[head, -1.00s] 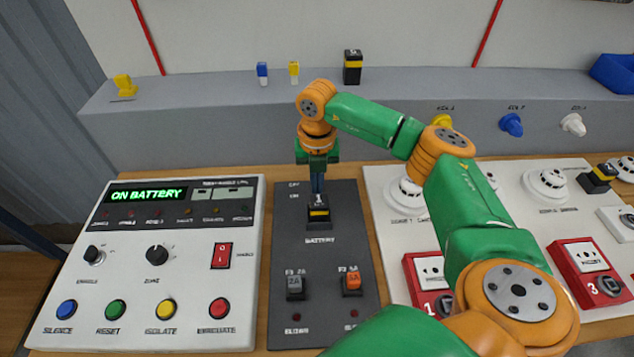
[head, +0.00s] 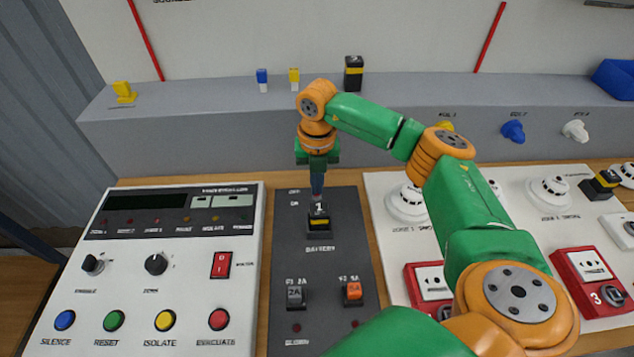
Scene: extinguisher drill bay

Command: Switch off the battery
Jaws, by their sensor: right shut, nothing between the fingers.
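The white control panel (head: 190,280) stands left of the grey one. Its display (head: 146,201) is dark. My left gripper is not in view.
Two fuses, grey (head: 295,296) and orange (head: 353,292), sit low on the grey panel. Red call points (head: 588,278) and white detectors (head: 548,192) are at the right. A grey ledge (head: 210,120) behind bears small coloured blocks. My right arm crosses above the right board.

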